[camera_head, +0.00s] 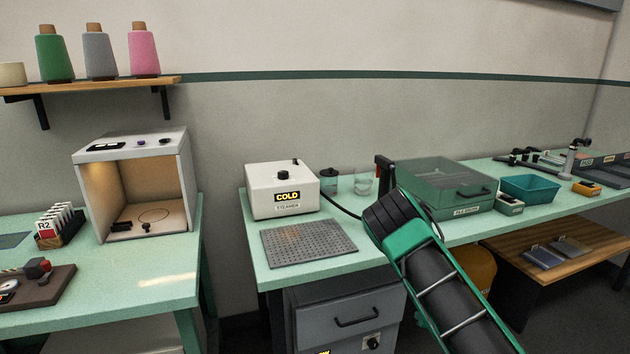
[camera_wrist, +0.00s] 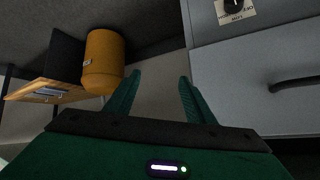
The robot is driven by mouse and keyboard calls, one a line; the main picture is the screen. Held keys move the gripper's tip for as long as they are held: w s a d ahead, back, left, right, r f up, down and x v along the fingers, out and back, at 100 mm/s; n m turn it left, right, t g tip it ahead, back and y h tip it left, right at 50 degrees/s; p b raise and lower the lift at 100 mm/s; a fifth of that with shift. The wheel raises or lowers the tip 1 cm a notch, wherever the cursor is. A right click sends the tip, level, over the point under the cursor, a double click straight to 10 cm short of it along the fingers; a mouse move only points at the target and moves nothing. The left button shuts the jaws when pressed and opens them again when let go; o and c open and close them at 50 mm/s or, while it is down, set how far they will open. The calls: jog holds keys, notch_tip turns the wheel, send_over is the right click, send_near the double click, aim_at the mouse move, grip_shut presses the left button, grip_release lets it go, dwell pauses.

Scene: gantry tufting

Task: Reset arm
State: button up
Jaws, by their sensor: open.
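My arm reaches up from the lower right in the head view, in front of the right-hand bench (camera_head: 300,277). My gripper (camera_wrist: 158,80) shows in the wrist view with its two green fingers apart and nothing between them. The fingers point toward the floor area, with a grey drawer cabinet (camera_wrist: 250,85) to their right and a yellow-orange cylinder (camera_wrist: 104,62) to their left. In the head view the fingertips cannot be made out.
A wooden low shelf (camera_head: 520,262) is at right. An open-fronted booth (camera_head: 135,180) stands on the left bench.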

jog(key=s+d+r+m+g, duration=0.1)
jog(key=s+d+r+g, duration=0.2)
jog(key=s+r, duration=0.65)
jog(key=s+d+r+m+g, duration=0.1)
jog(key=s+d+r+g, duration=0.15)
jog(key=s+r, duration=0.65)
jog(key=s+a+r+g, duration=0.1)
jog(key=s+r, duration=0.5)
jog(key=s, duration=0.3)
jog(key=s+a+r+g+y, duration=0.1)
jog(key=s+r+g, duration=0.1)
jog(key=s+r, duration=0.4)
jog(key=s+a+r+g, duration=0.1)
jog(key=s+r, duration=0.5)
jog(key=s, duration=0.7)
jog(key=shift+s+m, duration=0.2)
jog(key=shift+m, duration=0.1)
